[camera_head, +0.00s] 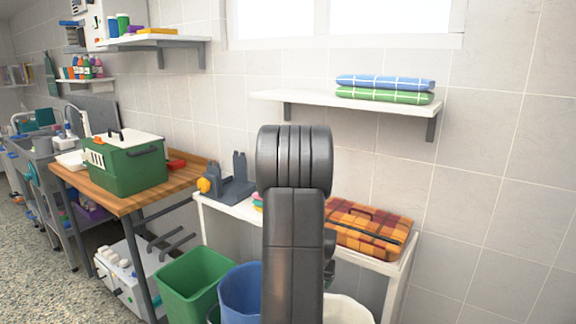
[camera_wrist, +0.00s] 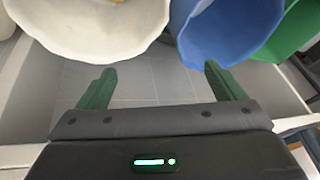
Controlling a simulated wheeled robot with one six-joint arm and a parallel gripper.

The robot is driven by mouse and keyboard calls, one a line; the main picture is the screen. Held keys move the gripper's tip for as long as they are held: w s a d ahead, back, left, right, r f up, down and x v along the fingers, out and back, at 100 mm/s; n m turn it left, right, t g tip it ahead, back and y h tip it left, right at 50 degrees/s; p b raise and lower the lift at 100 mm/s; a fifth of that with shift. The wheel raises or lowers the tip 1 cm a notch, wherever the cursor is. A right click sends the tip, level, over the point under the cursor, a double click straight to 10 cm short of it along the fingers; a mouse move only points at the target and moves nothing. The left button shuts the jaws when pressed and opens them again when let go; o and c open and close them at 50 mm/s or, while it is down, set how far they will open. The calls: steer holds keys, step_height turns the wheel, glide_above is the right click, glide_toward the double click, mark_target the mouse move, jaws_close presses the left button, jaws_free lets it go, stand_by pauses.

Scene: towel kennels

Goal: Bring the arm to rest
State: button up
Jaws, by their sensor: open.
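My gripper (camera_wrist: 160,88) is open and empty in the wrist view. Its two dark green fingers stand wide apart with only grey tiled surface between them. A white bin (camera_wrist: 90,30) lies beyond the left finger and a blue bin (camera_wrist: 225,35) beyond the right finger. In the head view my dark arm rises through the middle of the picture and hides part of the low white table. My gripper's fingers cannot be made out there.
A green bin (camera_head: 194,284) and the blue bin (camera_head: 241,291) stand left of my arm. The white bin (camera_head: 346,309) is to its right. Folded towels (camera_head: 385,87) lie on a wall shelf (camera_head: 300,97). A green carrier (camera_head: 125,162) sits on a wooden table.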

steer(key=a+r+n+y+p, duration=0.1)
steer(key=a+r+n+p, duration=0.2)
steer(key=a+r+p, duration=0.3)
steer(key=shift+s+a+r+p, duration=0.3)
steer(key=shift+r+p, duration=0.9)
steer(key=shift+p, duration=1.65)
